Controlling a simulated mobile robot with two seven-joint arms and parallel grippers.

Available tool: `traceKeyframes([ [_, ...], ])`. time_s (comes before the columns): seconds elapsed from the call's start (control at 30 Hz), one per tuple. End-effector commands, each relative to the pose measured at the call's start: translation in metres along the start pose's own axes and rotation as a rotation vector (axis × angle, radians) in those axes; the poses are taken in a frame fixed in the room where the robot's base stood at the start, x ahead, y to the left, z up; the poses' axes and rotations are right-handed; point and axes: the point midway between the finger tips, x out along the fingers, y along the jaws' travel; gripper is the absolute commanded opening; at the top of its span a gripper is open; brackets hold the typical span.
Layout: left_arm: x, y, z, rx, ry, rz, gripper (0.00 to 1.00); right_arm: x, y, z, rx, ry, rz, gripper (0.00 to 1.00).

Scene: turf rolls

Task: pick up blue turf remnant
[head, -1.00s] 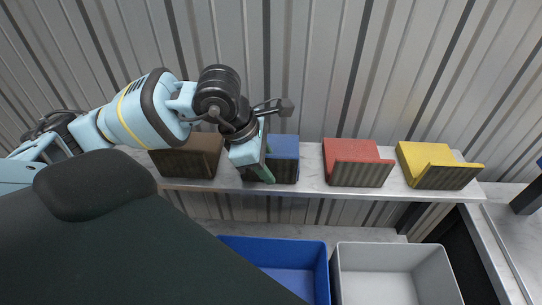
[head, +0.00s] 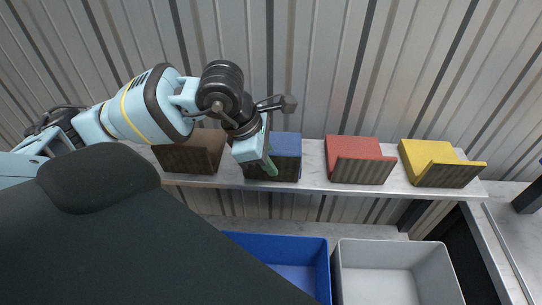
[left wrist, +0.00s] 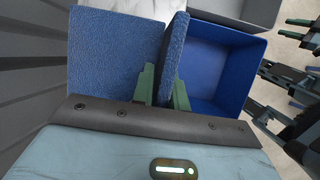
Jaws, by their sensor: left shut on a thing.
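The blue turf remnant (head: 287,144) stands on the grey shelf (head: 312,180), between a brown remnant and a red one. In the left wrist view it shows as a broad blue slab (left wrist: 112,50) with a thin upright flap (left wrist: 174,50) on its right. My left gripper (head: 268,165) reaches it from the left in the head view. Its green fingers (left wrist: 165,88) lie on either side of the flap and are shut on it. The fingers hide part of the remnant's front. I cannot see clear space under the remnant.
The brown remnant (head: 190,155) sits close on the left; the red (head: 360,150) and yellow (head: 440,160) ones stand to the right. Below the shelf are a blue bin (head: 328,262) and a grey bin (head: 395,243). A corrugated metal wall (head: 320,70) rises behind.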

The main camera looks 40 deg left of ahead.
Motion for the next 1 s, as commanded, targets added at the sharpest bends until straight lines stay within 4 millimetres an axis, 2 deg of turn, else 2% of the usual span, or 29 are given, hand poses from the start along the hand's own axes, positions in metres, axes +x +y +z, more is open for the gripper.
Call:
traceKeyframes([
  [0.07, -0.007, 0.001, 0.002, -0.002, 0.002, 0.001, 0.0, -0.002, 0.001, -0.007, -0.002, 0.012, 0.001, 0.36],
  [0.17, -0.019, 0.003, 0.008, 0.0, -0.001, 0.003, 0.0, -0.001, 0.001, -0.006, -0.002, 0.01, 0.001, 0.36],
  [0.4, -0.064, 0.007, 0.027, 0.001, -0.004, 0.005, 0.0, -0.001, 0.001, -0.008, -0.002, 0.014, 0.001, 0.36],
  [0.6, -0.089, 0.009, 0.037, 0.001, -0.003, 0.003, 0.0, -0.002, 0.001, -0.009, -0.003, 0.015, 0.002, 0.36],
  [0.77, -0.096, 0.009, 0.04, 0.0, 0.0, 0.001, 0.0, -0.002, 0.001, -0.009, -0.003, 0.015, 0.002, 0.36],
  [1.0, -0.096, 0.009, 0.04, 0.0, 0.0, 0.0, 0.0, -0.002, 0.001, -0.009, -0.003, 0.015, 0.002, 0.36],
])
